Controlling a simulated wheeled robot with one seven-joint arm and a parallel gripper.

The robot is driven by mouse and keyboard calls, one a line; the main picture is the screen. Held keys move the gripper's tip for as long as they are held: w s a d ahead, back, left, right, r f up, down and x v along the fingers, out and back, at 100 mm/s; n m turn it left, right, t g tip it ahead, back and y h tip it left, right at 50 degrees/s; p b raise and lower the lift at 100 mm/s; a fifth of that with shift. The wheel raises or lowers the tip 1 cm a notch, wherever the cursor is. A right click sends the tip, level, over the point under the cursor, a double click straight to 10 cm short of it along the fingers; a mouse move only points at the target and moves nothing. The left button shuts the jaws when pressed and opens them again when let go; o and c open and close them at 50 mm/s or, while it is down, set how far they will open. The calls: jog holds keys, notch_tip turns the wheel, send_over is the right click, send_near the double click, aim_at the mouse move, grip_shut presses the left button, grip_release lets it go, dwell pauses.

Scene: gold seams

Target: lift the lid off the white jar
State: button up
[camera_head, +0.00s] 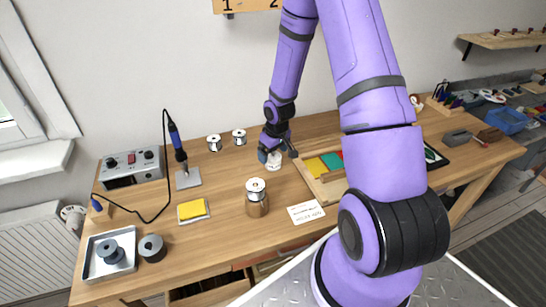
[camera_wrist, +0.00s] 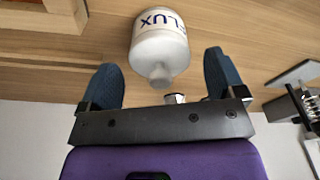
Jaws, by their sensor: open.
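The white jar (camera_wrist: 158,42) carries dark blue lettering that ends in "LUX". Its white lid (camera_wrist: 158,68) has a small round knob facing my wrist camera. In the head view the jar (camera_head: 274,162) stands on the wooden bench, small and partly hidden by my gripper (camera_head: 277,154). In the wrist view my gripper (camera_wrist: 160,68) is open, with one blue finger on each side of the lid's knob. Clear gaps show between the fingers and the lid, and nothing is held.
A wooden tray with coloured sheets (camera_head: 316,184) lies just right of the jar. A soldering station (camera_head: 131,167) is at the far left.

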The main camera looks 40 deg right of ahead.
jog(key=c, duration=1)
jog(key=shift+r, duration=0.1)
